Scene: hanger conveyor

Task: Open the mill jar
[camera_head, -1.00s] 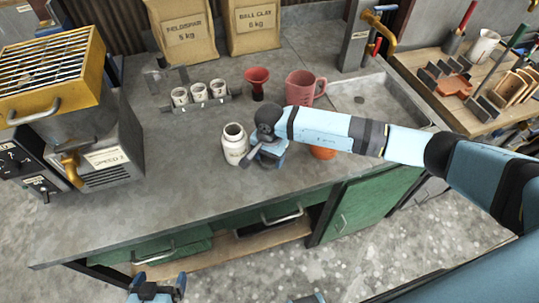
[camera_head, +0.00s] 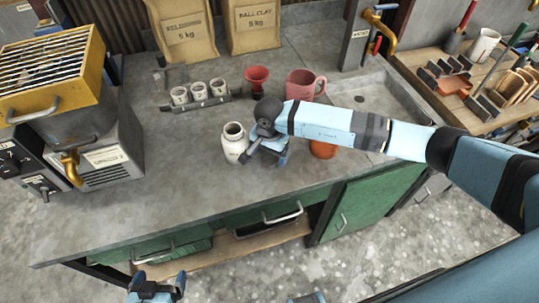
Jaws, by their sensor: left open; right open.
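The mill jar (camera_head: 233,146) is a white, upright jar on the grey bench top; its round mouth shows dark, with no lid seen on it. My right gripper (camera_head: 262,158) is low over the bench, just right of the jar. Its jaws are open, and a dark finger is close to the jar's side; I cannot tell whether they touch. My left gripper (camera_head: 156,286) is open and empty at the bottom edge of the view, in front of the bench.
An orange round thing (camera_head: 322,150) is partly hidden behind my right arm. A red funnel (camera_head: 257,78), a pink jug (camera_head: 303,85) and a rack of small white cups (camera_head: 200,95) stand behind. A mill machine (camera_head: 95,130) is at left. The bench front-left is clear.

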